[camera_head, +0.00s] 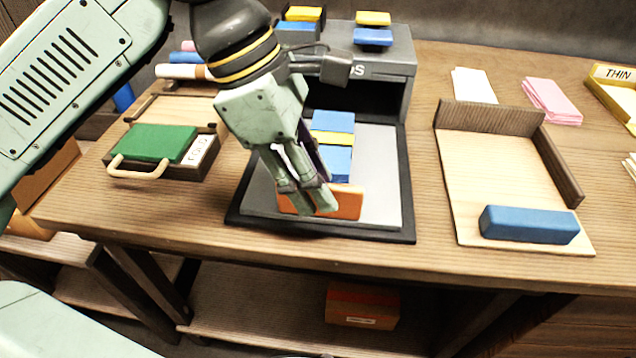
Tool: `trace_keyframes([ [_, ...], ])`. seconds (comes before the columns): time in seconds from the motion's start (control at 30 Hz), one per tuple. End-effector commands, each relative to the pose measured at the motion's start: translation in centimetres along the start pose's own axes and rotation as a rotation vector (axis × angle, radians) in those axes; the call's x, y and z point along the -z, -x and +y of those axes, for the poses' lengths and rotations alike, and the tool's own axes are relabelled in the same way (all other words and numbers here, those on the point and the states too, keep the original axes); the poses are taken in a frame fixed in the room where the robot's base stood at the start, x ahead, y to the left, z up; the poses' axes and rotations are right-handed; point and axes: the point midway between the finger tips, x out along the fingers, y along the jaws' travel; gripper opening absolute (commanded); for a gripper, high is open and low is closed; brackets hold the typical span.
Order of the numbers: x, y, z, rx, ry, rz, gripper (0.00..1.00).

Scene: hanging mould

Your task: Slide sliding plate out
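The sliding plate (380,185) is a flat pale grey panel in a dark frame, lying in front of the opening of a grey box (398,72) on the table. An orange block (348,203) stands near its front edge. Behind it sits a blue block with a yellow band (334,138). My gripper (308,203) points down over the plate, with its fingertips at the left part of the orange block and overlapping it in the view. The fingers hide part of that block, and whether they grip it is unclear.
Right is a wooden board (490,185) with raised dark edges and a blue bar (528,224). Paper stacks (550,100) lie behind. An orange box (362,304) is on the lower shelf.

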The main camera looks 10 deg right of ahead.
Motion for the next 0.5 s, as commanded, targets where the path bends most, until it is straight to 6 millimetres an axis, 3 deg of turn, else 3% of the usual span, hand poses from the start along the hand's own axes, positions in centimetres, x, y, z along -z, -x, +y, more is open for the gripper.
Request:
trace_keyframes([
  [0.3,-0.1,6.8,0.0,-0.001,-0.001,-0.002,0.31],
  [0.5,0.0,9.5,-0.1,0.002,-0.001,-0.001,0.31],
])
